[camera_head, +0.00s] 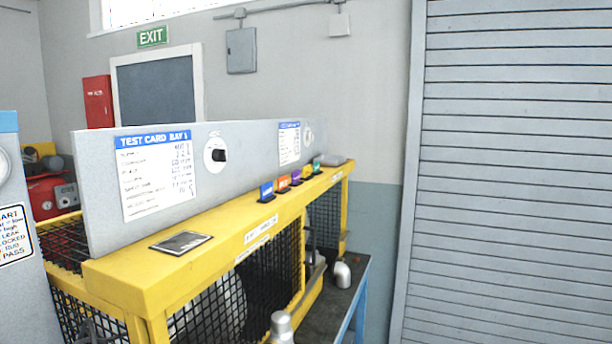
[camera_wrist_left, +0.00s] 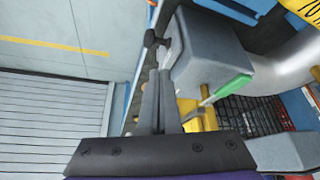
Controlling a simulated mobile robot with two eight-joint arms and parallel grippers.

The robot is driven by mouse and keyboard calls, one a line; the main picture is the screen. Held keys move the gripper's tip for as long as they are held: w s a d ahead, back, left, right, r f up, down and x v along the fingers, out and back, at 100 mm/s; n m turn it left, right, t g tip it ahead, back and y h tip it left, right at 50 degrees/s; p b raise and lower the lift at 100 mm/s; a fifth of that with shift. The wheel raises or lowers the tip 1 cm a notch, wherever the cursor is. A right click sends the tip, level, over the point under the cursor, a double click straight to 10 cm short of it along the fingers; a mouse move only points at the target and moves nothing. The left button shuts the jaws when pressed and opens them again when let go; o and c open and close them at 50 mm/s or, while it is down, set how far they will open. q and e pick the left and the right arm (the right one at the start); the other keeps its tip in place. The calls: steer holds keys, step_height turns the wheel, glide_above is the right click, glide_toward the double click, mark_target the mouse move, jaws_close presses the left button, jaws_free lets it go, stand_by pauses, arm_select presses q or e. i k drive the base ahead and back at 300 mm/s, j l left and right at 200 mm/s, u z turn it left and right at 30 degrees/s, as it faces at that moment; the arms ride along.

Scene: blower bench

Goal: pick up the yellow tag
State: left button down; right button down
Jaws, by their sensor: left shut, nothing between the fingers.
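A row of small coloured tags stands on top of the yellow frame rail (camera_head: 225,222) in the head view. The yellow tag (camera_head: 306,171) is near the far end, between a purple tag (camera_head: 296,176) and a teal tag (camera_head: 317,166). It is small and partly hidden by its neighbours. My left gripper (camera_wrist_left: 158,75) shows only in the left wrist view, where its fingers are shut and empty. I cannot make out the yellow tag for certain there. My right gripper is in neither view.
A blue tag (camera_head: 267,191) and an orange tag (camera_head: 283,183) stand nearer on the rail. A dark plate (camera_head: 181,242) lies at its near end. A grey panel with test cards (camera_head: 158,173) rises behind. In the wrist view, a grey block (camera_wrist_left: 208,60) and green handle-like piece (camera_wrist_left: 230,90) are close to the fingers.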

mark_target(307, 176)
steer(key=i+l+u, duration=0.2)
steer(key=l, duration=0.3)
steer(key=i+l+u, duration=0.15)
steer(key=l, duration=0.4)
steer(key=i+l+u, duration=0.2)
steer(key=l, duration=0.3)
steer(key=l+u, duration=0.2)
steer(key=l, duration=0.35)
